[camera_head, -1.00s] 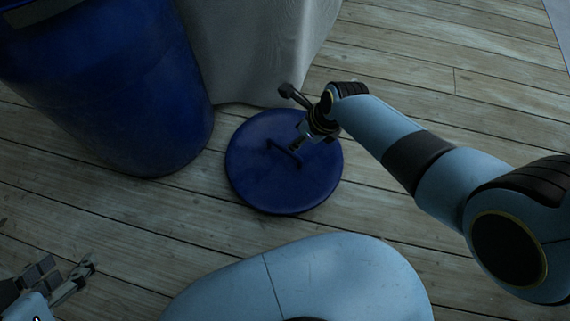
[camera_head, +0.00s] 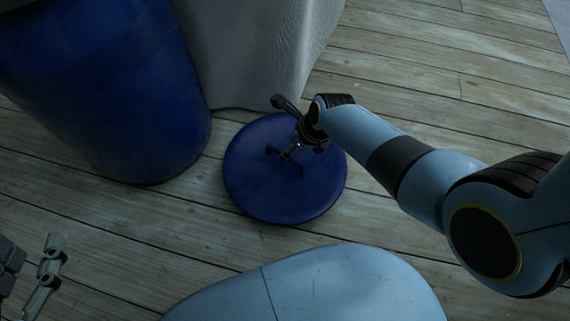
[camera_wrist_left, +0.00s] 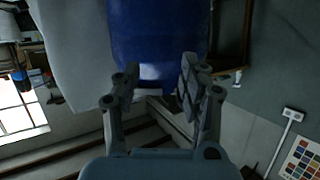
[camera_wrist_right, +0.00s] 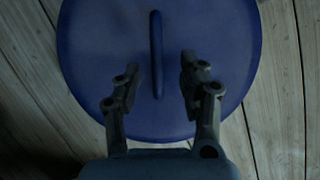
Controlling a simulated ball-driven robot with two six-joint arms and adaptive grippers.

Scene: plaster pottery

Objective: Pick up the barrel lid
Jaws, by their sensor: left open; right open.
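The barrel lid (camera_head: 258,185) is a round blue disc lying flat on the plank floor, with a bar handle (camera_wrist_right: 156,50) across its middle. My right gripper (camera_head: 292,150) is over the lid by the handle. In the right wrist view my right gripper (camera_wrist_right: 160,72) is open, with the near end of the handle lying between its fingers. I cannot tell how high the fingers are above the lid. My left gripper (camera_head: 30,280) is at the lower left, away from the lid. It is open and empty in the left wrist view (camera_wrist_left: 160,75).
A large blue barrel (camera_head: 110,90) stands left of the lid; it also shows in the left wrist view (camera_wrist_left: 160,30). A grey draped cloth (camera_head: 262,50) hangs just behind the lid. The plank floor (camera_head: 490,110) at the right is clear.

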